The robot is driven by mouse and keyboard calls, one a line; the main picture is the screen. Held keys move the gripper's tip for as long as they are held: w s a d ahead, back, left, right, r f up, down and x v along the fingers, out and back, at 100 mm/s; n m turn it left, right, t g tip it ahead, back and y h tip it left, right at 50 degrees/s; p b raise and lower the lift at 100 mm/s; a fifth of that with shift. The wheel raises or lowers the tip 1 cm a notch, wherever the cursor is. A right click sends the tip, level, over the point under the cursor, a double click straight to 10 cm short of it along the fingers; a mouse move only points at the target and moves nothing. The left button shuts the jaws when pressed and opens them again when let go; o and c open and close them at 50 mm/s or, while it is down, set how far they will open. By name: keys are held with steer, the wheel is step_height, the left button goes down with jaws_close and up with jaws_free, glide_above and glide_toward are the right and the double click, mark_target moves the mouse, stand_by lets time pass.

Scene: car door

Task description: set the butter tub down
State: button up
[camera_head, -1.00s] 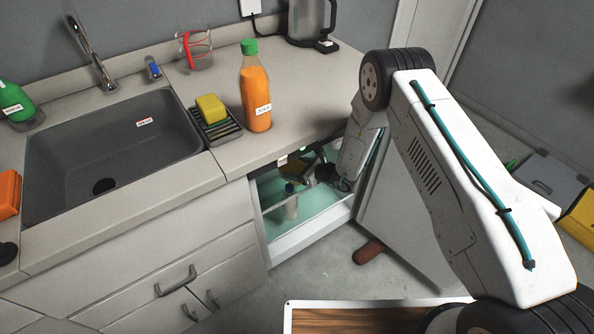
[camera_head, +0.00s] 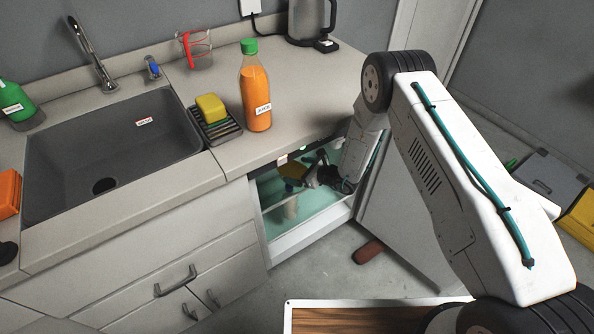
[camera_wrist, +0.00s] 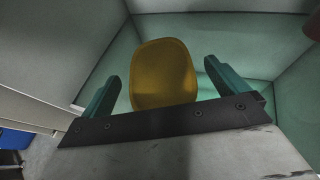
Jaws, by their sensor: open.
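The butter tub (camera_wrist: 165,75) is a yellow rounded tub in the wrist view, inside a teal-lined compartment. It is between the two teal fingers of my gripper (camera_wrist: 163,82), with a narrow gap showing on each side. My gripper is open around it. In the head view my gripper (camera_head: 316,178) is inside the open compartment (camera_head: 279,226) under the counter. A yellow patch, the tub (camera_head: 293,170), shows just left of it, partly hidden. What lies under the tub is hidden.
The compartment's white door (camera_head: 400,225) stands open at the right, close to my arm. The counter above holds an orange juice bottle (camera_head: 256,95) and a yellow sponge (camera_head: 210,107) on a rack. A brown object (camera_head: 369,252) lies on the floor.

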steer(key=v, duration=1.1)
steer(key=shift+s+f, duration=0.1)
